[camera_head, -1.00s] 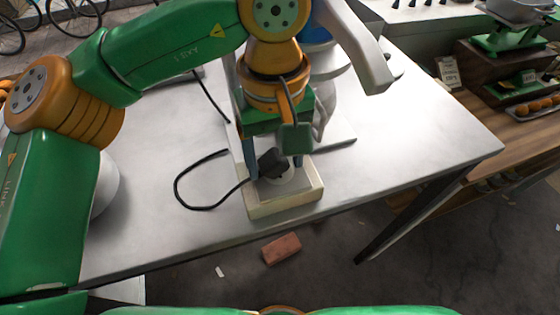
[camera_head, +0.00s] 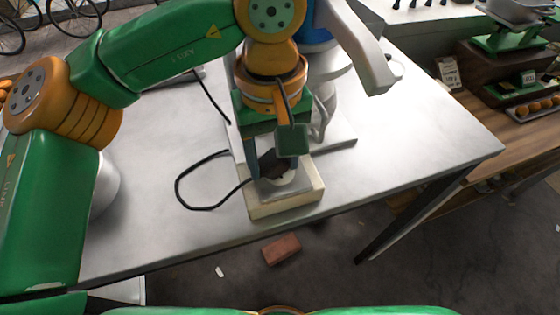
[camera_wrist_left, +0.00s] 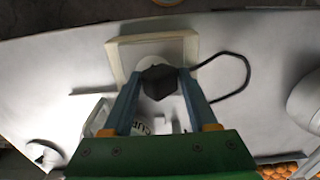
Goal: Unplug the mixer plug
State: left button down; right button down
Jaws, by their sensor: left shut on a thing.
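The black mixer plug (camera_head: 272,164) is between the fingers of my left gripper (camera_head: 274,168), which is shut on it. In the left wrist view the plug (camera_wrist_left: 160,82) sits between both blue fingers (camera_wrist_left: 160,78), in front of a round white socket. The socket is on a cream-coloured box (camera_head: 312,198) near the table's front edge. I cannot tell whether the plug's pins are in the socket or clear of it. A black cord (camera_head: 178,190) loops left from the plug. The white mixer (camera_head: 325,88) stands behind, partly hidden by my arm. My right gripper is not in view.
The grey table (camera_head: 420,130) is clear to the right of the box. A round white object (camera_head: 104,186) is partly hidden behind my left arm. A brick (camera_head: 281,249) lies on the floor. A wooden shelf with a green scale (camera_head: 512,38) stands at right.

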aim_at(273, 156)
pick_arm(q)
jog(key=shift+r+p, duration=2.7)
jog(key=shift+r, duration=0.3)
jog(key=shift+f, duration=0.1)
